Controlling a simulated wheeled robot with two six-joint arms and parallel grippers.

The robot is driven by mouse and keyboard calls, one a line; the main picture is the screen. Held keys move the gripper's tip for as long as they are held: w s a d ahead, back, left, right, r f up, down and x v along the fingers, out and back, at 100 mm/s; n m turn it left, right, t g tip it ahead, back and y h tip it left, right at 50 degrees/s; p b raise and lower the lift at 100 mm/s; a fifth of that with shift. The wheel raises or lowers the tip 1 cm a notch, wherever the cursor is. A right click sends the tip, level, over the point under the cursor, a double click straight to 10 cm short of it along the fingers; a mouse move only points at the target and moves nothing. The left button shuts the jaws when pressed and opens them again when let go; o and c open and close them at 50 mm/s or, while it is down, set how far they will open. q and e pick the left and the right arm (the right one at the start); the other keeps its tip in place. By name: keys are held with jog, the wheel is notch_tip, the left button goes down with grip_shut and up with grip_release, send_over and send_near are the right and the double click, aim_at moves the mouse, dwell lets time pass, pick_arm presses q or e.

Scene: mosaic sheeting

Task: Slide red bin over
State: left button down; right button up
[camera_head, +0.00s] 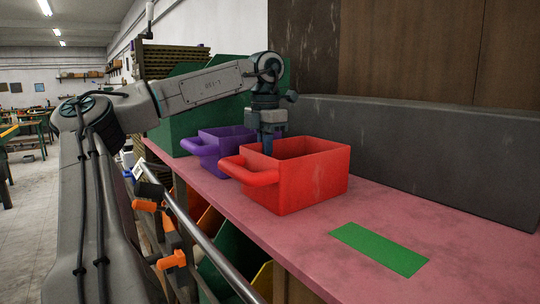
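A red bin (312,182) with a handle on its left side stands upright on the pink bench top (432,222). A flat green rectangle (380,248) lies on the bench to the right of the red bin and in front of it, apart from it. My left gripper (267,146) points down at the red bin's far left rim, between it and the purple bin. Its fingertips are hidden behind the red bin's rim, so I cannot tell whether they touch or grip it. My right gripper is not in view.
A purple bin (207,146) stands close behind the red bin on the left, with a green bin (172,132) beyond. A dark grey panel (430,145) runs along the bench's back. A metal rail (215,258) runs along the front. The bench around the green rectangle is clear.

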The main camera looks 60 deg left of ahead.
pick_arm(q)
jog(key=shift+a, duration=0.25)
jog(key=c, duration=1.5)
grip_release()
jog(key=shift+c, duration=0.2)
notch_tip(320, 180, up, 11)
jog(key=shift+b, duration=0.3)
jog(key=shift+f, duration=0.1)
